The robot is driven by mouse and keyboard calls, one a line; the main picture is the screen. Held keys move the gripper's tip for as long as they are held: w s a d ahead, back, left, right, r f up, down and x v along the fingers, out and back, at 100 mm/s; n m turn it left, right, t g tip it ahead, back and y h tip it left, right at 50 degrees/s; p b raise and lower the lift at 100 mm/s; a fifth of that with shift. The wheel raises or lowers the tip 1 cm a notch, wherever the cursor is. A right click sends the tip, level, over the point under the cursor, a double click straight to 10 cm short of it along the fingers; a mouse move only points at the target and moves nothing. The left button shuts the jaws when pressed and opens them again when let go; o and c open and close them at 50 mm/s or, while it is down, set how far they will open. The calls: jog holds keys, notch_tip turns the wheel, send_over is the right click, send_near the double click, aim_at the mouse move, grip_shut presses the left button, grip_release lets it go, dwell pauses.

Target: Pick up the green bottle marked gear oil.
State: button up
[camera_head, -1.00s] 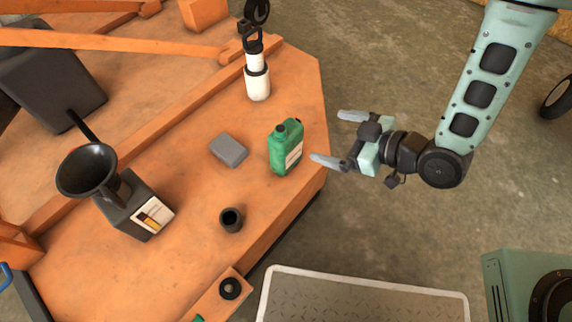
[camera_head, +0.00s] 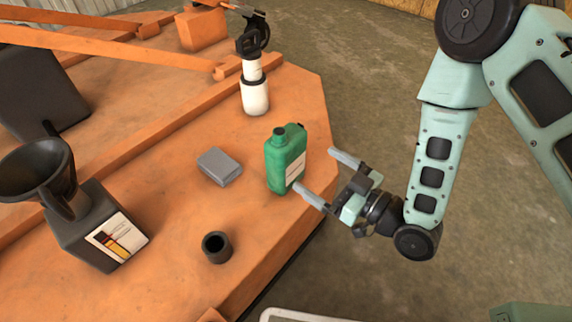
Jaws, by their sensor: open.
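The green bottle (camera_head: 281,164) stands upright near the right edge of the orange surface, with a dark green cap and a pale label on its right side. The label's words are too small to read. My gripper (camera_head: 320,175) is open and empty, just right of the bottle, its fingers pointing left toward it. The near fingertip is close to the bottle's lower right side; I cannot tell whether it touches. The far fingertip is to the right of the bottle.
A grey block (camera_head: 219,167) lies left of the bottle. A dark cup-like part (camera_head: 216,247) stands in front. A white cylinder with a black top (camera_head: 255,96) stands behind. A black funnel (camera_head: 37,178) and a dark labelled container (camera_head: 100,228) are at left.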

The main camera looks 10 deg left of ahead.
aim_at(296, 158)
jog(key=b+x, duration=0.1)
jog(key=x, duration=0.3)
jog(key=shift+w+a+f, duration=0.1)
jog(key=shift+w+a, duration=0.05)
jog(key=shift+a, duration=0.15)
jog(key=b+x, duration=0.2)
jog(key=x, duration=0.1)
jog(key=b+x, duration=0.1)
jog(key=shift+a+f+b, duration=0.3)
jog(key=shift+b, duration=0.1)
jog(key=shift+w+a+r, duration=0.1)
jog(key=shift+w+a, duration=0.15)
jog(key=shift+a, duration=0.05)
jog(key=shift+r, duration=0.1)
jog(key=c, duration=1.4)
